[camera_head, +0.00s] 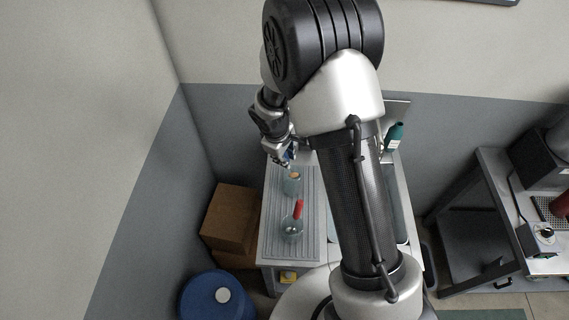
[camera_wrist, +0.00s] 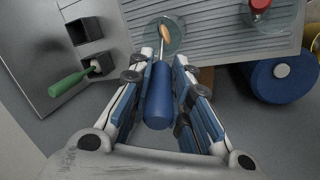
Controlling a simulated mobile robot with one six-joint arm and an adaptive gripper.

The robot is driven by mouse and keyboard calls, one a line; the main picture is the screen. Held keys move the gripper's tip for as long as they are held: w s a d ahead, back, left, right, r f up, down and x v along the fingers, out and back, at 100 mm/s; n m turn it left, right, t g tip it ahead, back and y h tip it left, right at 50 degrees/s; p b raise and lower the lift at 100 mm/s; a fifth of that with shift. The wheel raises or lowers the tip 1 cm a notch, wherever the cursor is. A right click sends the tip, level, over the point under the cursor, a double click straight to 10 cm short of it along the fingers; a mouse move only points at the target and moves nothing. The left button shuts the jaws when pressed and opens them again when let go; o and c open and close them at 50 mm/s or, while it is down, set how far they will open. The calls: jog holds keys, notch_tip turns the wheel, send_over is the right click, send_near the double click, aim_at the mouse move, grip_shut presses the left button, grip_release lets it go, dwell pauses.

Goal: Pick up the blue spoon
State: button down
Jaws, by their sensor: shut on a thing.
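The blue spoon (camera_wrist: 159,97) is between the fingers of my gripper (camera_wrist: 164,75) in the wrist view. Its thick blue handle points toward the palm, and a thin shaft leads to a tan tip over a glass vessel. My gripper is shut on the handle. In the head view my gripper (camera_head: 284,157) is above the far end of the ribbed grey board, with a bit of blue showing at the fingers. The glass vessel (camera_head: 292,188) stands on the board just below; whether the spoon tip is inside it or above it I cannot tell.
A glass flask with a red top (camera_head: 297,212) stands nearer on the ribbed board (camera_head: 272,240). A green-handled tool (camera_wrist: 72,82) rests at a dark square holder (camera_wrist: 100,66). A blue barrel (camera_head: 212,298) and cardboard boxes (camera_head: 230,217) stand left of the counter.

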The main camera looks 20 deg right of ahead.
notch_tip(320, 180, up, 12)
jog(key=shift+f+p, duration=0.15)
jog(key=shift+p, duration=0.4)
